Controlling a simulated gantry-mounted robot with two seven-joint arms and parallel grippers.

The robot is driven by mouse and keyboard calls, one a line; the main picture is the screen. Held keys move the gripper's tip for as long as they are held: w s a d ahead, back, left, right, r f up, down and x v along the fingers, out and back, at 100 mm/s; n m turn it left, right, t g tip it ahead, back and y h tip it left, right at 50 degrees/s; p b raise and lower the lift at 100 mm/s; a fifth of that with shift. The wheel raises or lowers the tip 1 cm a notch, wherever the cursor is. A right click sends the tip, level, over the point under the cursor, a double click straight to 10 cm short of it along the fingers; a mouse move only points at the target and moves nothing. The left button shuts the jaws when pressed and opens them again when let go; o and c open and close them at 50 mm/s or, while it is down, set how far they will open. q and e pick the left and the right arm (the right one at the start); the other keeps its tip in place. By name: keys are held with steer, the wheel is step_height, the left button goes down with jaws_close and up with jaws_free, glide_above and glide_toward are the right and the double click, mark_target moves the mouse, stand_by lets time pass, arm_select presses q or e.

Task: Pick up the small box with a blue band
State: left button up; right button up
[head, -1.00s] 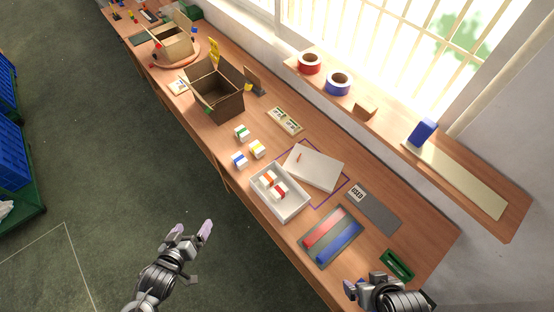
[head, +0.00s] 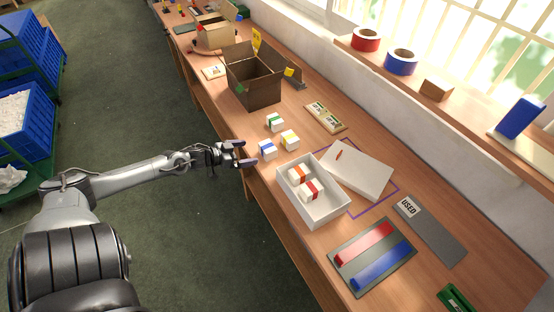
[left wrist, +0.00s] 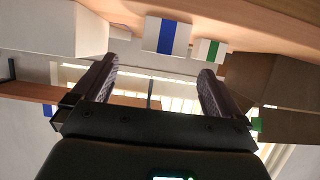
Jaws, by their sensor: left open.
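The small white box with a blue band (head: 267,150) stands on the wooden table near its front edge. In the left wrist view the blue-banded box (left wrist: 166,36) shows beyond the fingertips, between them in the picture. My left gripper (head: 245,154) is open and empty, just left of the box at the table edge, with its fingers pointing toward it. A gap shows between the fingertips and the box. The open fingers also show in the left wrist view (left wrist: 159,75). My right gripper is out of view.
A green-banded box (head: 274,122) and a yellow-banded box (head: 290,140) stand close to the blue-banded one. A white open tray (head: 322,216) holds orange- and red-banded boxes. A cardboard box (head: 262,95) stands farther back. Bare table lies around the small boxes.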

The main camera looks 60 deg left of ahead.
mark_target(262, 150)
arm_select(q)
steer(key=shift+f+b+x, duration=0.2)
steer(key=shift+b+x, duration=0.5)
steer(key=shift+x, duration=0.75)
steer(key=shift+f+b+x, duration=0.25)
steer(key=shift+b+x, duration=0.45)
steer(key=shift+x, duration=0.75)
steer(key=shift+w+f+b, duration=0.15)
steer(key=shift+w+b, duration=0.15)
steer(key=shift+b, duration=0.1)
steer(key=x, duration=0.1)
steer(key=b+x, duration=0.1)
steer(key=shift+w+a, duration=0.25)
steer(key=shift+w, duration=0.2)
steer(key=shift+w+d+f+b, duration=0.1)
steer(key=shift+w+f+b, duration=0.15)
steer(key=shift+w+b, duration=0.4)
steer(key=c, duration=1)
